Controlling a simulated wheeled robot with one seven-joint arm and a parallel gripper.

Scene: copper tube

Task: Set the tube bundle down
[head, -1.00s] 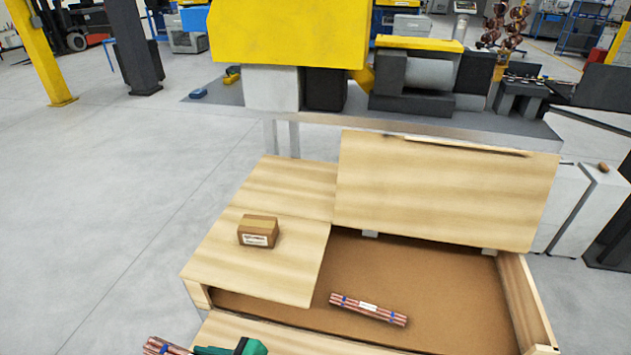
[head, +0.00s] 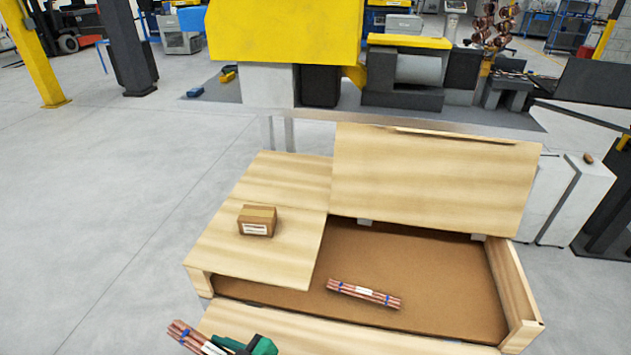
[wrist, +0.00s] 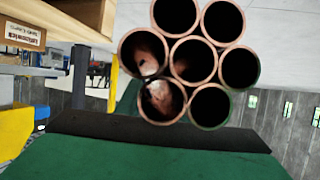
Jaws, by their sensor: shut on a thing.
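A copper tube bundle (head: 190,338) with a blue band and a white label is held by my green gripper (head: 232,346) at the bottom left of the head view, in front of the wooden box's near side. In the wrist view the open ends of the held tubes (wrist: 186,58) face the camera, above the dark jaw edge and green body. My gripper is shut on this bundle. A second tube bundle (head: 363,293) with blue bands and a white label lies on the brown floor of the open box (head: 420,265). The gripper's fingertips are mostly cut off or hidden.
The box's raised lid (head: 430,180) leans open at the back. A small cardboard carton (head: 257,220) sits on the closed left cover (head: 215,245). Most of the box floor around the lying bundle is clear. A yellow machine (head: 285,30) stands behind.

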